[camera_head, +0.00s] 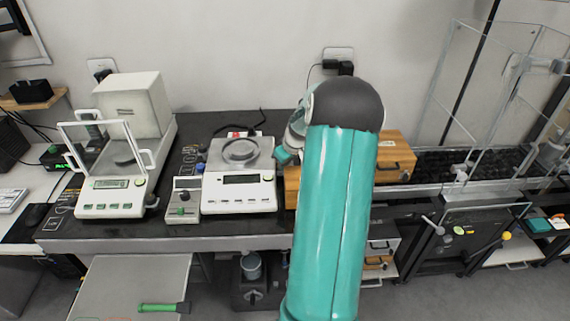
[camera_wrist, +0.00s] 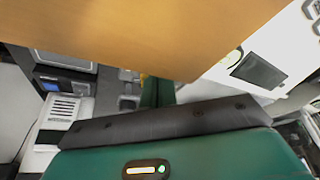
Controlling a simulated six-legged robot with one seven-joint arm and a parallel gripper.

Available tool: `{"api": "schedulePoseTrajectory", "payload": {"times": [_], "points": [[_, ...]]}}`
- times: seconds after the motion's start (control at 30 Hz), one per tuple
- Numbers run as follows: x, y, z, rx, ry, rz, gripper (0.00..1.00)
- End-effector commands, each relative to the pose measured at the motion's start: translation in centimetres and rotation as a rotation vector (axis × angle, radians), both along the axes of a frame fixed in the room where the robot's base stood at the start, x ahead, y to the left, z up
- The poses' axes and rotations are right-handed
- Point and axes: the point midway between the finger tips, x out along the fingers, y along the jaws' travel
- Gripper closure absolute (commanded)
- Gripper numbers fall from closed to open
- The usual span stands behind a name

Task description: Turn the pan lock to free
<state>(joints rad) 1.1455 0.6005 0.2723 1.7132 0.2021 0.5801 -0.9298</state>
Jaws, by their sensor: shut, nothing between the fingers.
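The middle balance (camera_head: 239,193) stands on the dark bench with a round pan (camera_head: 240,151) on top and a dark display in front. A small grey unit (camera_head: 183,200) with a green knob (camera_head: 181,211) stands at its left. A blue knob (camera_head: 200,167) shows by the balance's back left. I cannot tell which part is the pan lock. My gripper (camera_wrist: 155,90) is shut and empty in the wrist view, below a wooden surface. In the head view only a small teal part of it (camera_head: 286,156) shows, right of the pan; my arm hides the rest.
A wooden box (camera_head: 396,160) stands close on the right, partly behind my arm. A balance with an open glass shield (camera_head: 112,197) stands at the left. Clear glass panels (camera_head: 482,90) stand at the far right. A strip of bench front (camera_head: 150,231) is clear.

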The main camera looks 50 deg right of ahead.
Motion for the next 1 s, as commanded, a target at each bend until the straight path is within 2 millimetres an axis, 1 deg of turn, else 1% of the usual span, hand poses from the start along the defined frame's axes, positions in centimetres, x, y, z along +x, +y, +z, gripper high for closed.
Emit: {"api": "schedulePoseTrajectory", "payload": {"times": [0.5,1.0], "points": [[0.29,0.36,0.00,-0.002,0.000,-0.147,1.00],[0.47,0.52,-0.01,-0.001,0.000,-0.217,1.00]]}}
